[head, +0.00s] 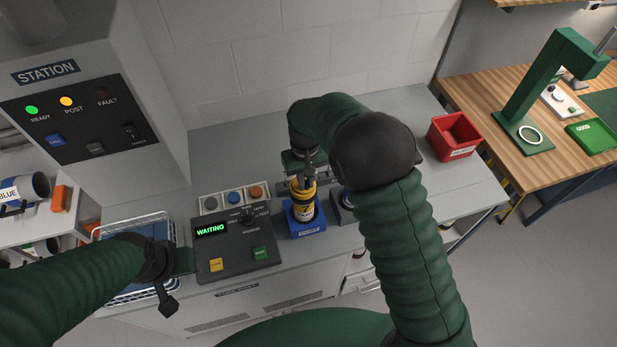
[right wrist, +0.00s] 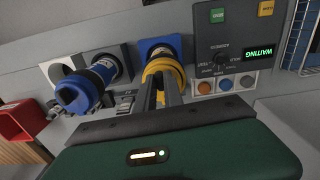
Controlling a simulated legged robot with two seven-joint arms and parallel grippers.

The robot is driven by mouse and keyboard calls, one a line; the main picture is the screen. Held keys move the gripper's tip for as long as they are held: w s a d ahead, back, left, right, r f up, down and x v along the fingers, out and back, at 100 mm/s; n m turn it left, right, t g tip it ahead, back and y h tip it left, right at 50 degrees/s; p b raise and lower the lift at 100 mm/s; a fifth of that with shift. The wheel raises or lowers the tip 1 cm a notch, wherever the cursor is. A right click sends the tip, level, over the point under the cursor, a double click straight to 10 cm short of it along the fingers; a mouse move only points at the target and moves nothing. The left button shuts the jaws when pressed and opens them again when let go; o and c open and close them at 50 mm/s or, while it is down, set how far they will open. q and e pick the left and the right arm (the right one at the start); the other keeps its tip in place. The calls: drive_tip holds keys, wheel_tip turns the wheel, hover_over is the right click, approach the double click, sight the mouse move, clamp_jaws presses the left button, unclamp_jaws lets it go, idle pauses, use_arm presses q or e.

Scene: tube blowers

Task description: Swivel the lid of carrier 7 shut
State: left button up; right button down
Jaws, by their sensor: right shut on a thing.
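A control box (head: 237,245) with a "WAITING" display is left of the blue holder. A wire basket (head: 130,290) lies further left. A red bin (head: 453,138) stands at the bench's right end. A wooden table (head: 480,95) with a green press is beyond.

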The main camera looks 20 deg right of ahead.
drive_tip(key=shift+a+m, duration=0.25)
drive_tip(key=shift+m, duration=0.15)
drive_tip(key=c, duration=1.4)
unclamp_jaws()
drive_tip(key=shift+c, duration=0.2)
drive_tip(key=shift+r, duration=0.3)
wheel_tip(320, 180, up, 16)
drive_tip(key=b, duration=0.3)
drive_tip(key=shift+r, duration=0.1)
